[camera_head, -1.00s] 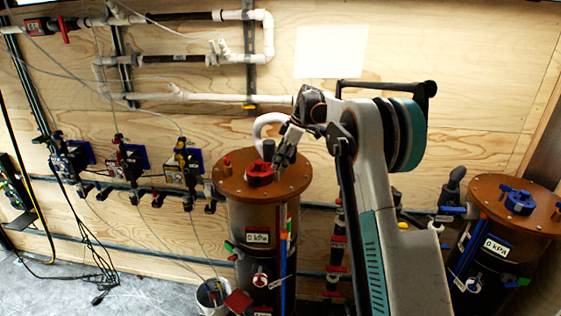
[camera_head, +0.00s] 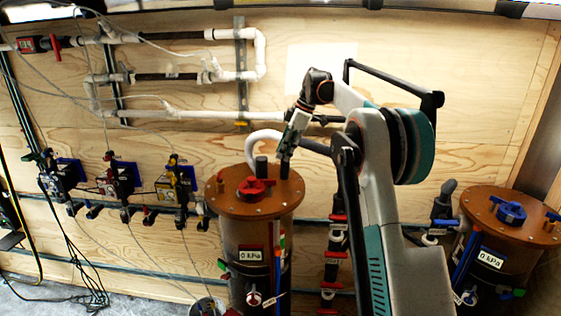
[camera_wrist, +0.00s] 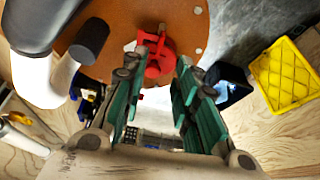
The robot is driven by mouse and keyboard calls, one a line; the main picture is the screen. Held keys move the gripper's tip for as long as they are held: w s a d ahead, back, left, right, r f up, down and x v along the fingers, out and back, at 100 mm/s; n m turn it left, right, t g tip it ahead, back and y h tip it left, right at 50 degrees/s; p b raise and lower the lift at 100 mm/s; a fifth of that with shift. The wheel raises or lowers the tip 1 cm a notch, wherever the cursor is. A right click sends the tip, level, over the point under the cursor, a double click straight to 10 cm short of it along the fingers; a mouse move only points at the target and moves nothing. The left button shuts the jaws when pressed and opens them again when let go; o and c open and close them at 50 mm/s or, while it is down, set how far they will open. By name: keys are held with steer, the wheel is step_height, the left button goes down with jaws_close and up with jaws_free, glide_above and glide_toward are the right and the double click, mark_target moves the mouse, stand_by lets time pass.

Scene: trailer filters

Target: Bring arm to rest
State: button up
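My gripper (camera_head: 285,170) hangs from my bent arm above the right back part of the brown round lid (camera_head: 222,204) of the left filter tank. Its fingers point down. In the wrist view my gripper (camera_wrist: 168,62) has its two green-sided fingers apart with nothing held between them. The red valve handle (camera_head: 252,188) on the lid lies left of the fingertips in the head view. In the wrist view the red handle (camera_wrist: 158,60) shows beyond the fingertips, partly covered by the left finger. I cannot tell the exact height above the lid.
A white curved pipe (camera_head: 262,136) and a dark pipe end (camera_head: 260,165) rise close to my gripper. A second tank with a blue handle (camera_head: 511,212) stands at right. Wall pipes (camera_head: 185,114) and several small valve units (camera_head: 120,180) line the plywood wall. A yellow crate (camera_wrist: 285,75) is on the floor.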

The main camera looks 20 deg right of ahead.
steer(key=shift+d+r, duration=0.15)
steer(key=shift+r, duration=0.2)
steer(key=shift+s, duration=0.15)
